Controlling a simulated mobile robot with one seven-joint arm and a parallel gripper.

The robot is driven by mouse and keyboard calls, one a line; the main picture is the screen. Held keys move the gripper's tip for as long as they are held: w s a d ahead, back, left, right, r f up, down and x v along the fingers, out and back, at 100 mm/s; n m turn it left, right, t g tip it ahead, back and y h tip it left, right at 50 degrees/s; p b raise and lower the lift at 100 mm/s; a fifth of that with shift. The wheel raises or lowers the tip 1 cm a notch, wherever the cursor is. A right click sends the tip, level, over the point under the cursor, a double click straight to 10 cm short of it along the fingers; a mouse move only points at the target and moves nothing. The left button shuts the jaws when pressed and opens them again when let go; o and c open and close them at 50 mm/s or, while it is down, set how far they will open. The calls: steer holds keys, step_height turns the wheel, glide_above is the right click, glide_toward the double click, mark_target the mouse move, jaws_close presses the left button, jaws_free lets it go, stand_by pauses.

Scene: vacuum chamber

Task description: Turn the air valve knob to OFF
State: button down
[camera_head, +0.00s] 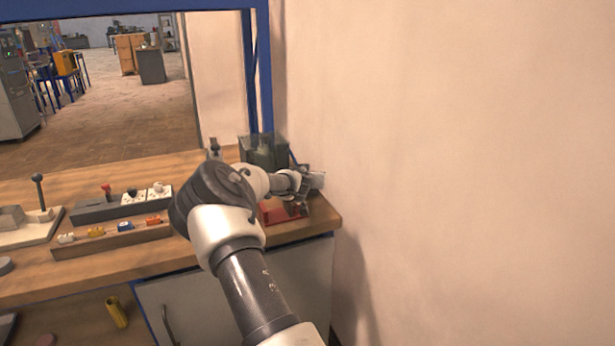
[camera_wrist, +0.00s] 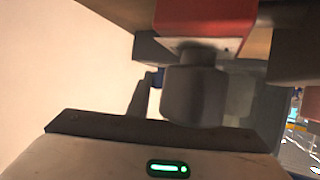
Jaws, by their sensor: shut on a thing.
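My gripper (camera_head: 303,184) is at the back right end of the bench, just above a red base (camera_head: 272,213) and close to the wall. In the wrist view, a grey rounded knob (camera_wrist: 193,96) stands in front of the palm, under a red block (camera_wrist: 205,18) with a pale edge. I take this knob for the air valve knob; my gripper is shut on it. No ON or OFF marking is readable, so I cannot tell the knob's setting. In the head view the knob is hidden by my gripper and wrist.
A dark, clear-sided chamber (camera_head: 263,150) stands behind my wrist, beside the blue frame post (camera_head: 263,75). The plain wall (camera_head: 450,150) is close on the right. Left on the bench are a switch box (camera_head: 95,211) and a wooden rack (camera_head: 110,240) with small coloured parts.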

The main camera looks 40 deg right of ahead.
steer(key=shift+r, duration=0.1)
steer(key=p, duration=0.1)
steer(key=n+t+y, duration=0.1)
steer(key=n+y+p, duration=0.1)
steer(key=shift+s+d+r+t+p, duration=0.15)
steer(key=shift+d+r+t+p, duration=0.15)
steer(key=shift+t+p, duration=0.1)
steer(key=n+t+y+p, duration=0.1)
steer(key=n+y+p, duration=0.1)
steer(key=shift+r+p, duration=0.1)
steer(key=shift+p, duration=0.25)
steer(key=n+y+p, duration=0.2)
steer(key=p, duration=0.1)
steer(key=shift+a+t+y, duration=0.15)
steer(key=shift+t+y, duration=0.15)
steer(key=shift+t, duration=0.1)
steer(key=shift+a+f+n+y+p, duration=0.1)
steer(key=shift+f+n+y+p, duration=0.15)
steer(key=shift+n+y+p, duration=0.35)
steer(key=shift+f+n+y+p, duration=0.2)
steer(key=shift+n+y+p, duration=0.1)
steer(key=shift+n+y, duration=0.5)
steer(key=c, duration=1.6)
jaws_free()
